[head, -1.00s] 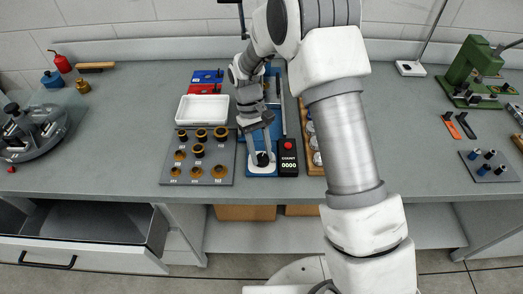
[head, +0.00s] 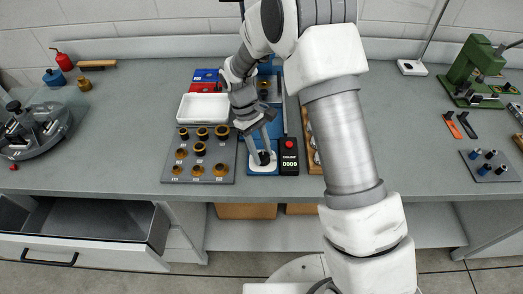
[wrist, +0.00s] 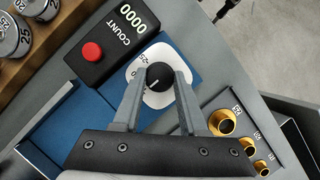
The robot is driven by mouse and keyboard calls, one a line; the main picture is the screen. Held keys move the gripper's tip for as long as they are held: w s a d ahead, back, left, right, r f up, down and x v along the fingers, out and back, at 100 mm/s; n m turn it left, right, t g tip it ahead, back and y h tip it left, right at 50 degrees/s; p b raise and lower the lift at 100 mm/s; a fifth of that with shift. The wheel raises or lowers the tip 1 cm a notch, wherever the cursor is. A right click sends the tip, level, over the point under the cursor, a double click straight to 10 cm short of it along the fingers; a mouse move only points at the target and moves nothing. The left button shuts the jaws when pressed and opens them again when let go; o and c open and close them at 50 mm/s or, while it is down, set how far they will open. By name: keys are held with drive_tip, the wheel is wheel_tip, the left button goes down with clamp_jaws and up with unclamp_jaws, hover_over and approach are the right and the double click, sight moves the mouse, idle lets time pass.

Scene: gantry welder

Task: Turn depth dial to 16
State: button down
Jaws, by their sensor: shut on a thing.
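The depth dial is a black knob (wrist: 159,76) on a white plate (wrist: 151,99) with dark scale numbers, in the wrist view. A short light pointer line shows on the knob. My gripper (wrist: 160,80) is shut on the knob, one finger on each side. In the head view the knob (head: 264,157) sits at the front of the blue base (head: 263,172), and my gripper (head: 261,150) reaches down to it.
A black counter box (head: 289,160) with a red button and a "0000" display stands close at the dial's right. A grey tray (head: 200,179) of brass rings lies to the left. A white tray (head: 203,108) is behind it. A wooden rack (head: 314,158) is at the right.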

drive_tip(key=shift+c, duration=2.2)
unclamp_jaws()
drive_tip(key=shift+r, duration=0.1)
drive_tip(key=p+v, duration=0.1)
drive_tip(key=v, duration=1.6)
drive_tip(key=shift+r, duration=0.2)
